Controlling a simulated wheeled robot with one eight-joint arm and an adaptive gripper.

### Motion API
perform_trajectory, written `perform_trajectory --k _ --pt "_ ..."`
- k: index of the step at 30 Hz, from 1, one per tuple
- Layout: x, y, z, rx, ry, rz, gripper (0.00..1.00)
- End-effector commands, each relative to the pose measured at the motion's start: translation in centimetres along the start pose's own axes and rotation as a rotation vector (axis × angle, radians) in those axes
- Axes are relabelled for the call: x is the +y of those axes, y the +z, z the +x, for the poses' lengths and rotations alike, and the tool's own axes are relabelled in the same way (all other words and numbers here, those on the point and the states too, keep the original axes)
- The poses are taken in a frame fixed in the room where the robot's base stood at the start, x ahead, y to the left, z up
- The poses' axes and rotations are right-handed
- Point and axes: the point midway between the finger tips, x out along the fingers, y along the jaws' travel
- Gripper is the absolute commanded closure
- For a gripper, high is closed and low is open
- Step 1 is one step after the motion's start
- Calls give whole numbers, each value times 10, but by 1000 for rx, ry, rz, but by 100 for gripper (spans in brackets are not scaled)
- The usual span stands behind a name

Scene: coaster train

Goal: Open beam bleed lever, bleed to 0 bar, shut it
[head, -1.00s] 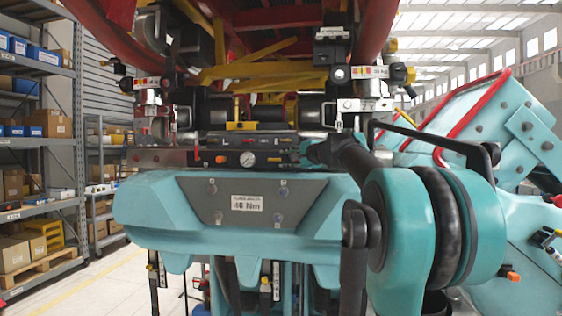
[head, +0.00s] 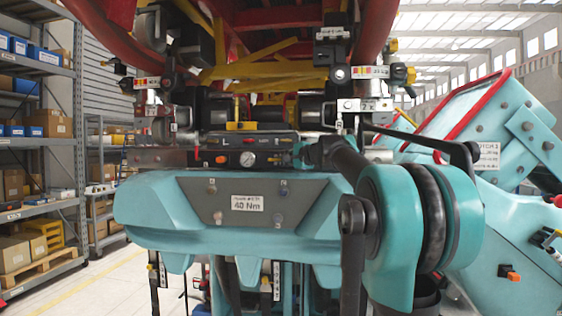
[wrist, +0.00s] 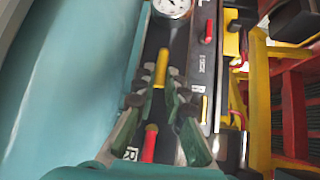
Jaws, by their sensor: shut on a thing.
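The dark valve panel (head: 232,158) sits above the teal beam and carries a small round white gauge (head: 247,158). The gauge also shows at the top of the wrist view (wrist: 172,8); its reading is too small to tell. In the wrist view, a yellow-handled lever (wrist: 161,66) stands between my fingertips. My gripper (wrist: 156,98) is closed in around it, with green fingers on both sides. A red lever (wrist: 150,143) lies farther back between the fingers, near a letter R. In the head view my gripper (head: 306,155) is at the panel's right end, its fingertips partly hidden.
Another red lever (wrist: 208,31) is on the panel beyond my gripper. The teal beam (head: 150,205), with a 40 Nm label (head: 247,203), lies close beneath my arm. Yellow and red frame parts (wrist: 262,100) stand to the right in the wrist view. Shelving (head: 40,150) is at far left.

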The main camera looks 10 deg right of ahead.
Motion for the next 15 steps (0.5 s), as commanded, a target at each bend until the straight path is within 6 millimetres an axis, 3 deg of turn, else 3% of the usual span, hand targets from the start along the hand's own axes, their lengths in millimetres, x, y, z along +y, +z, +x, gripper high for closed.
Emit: perform_trajectory --k 15 --pt "-7 2 0 26 93 -93 100"
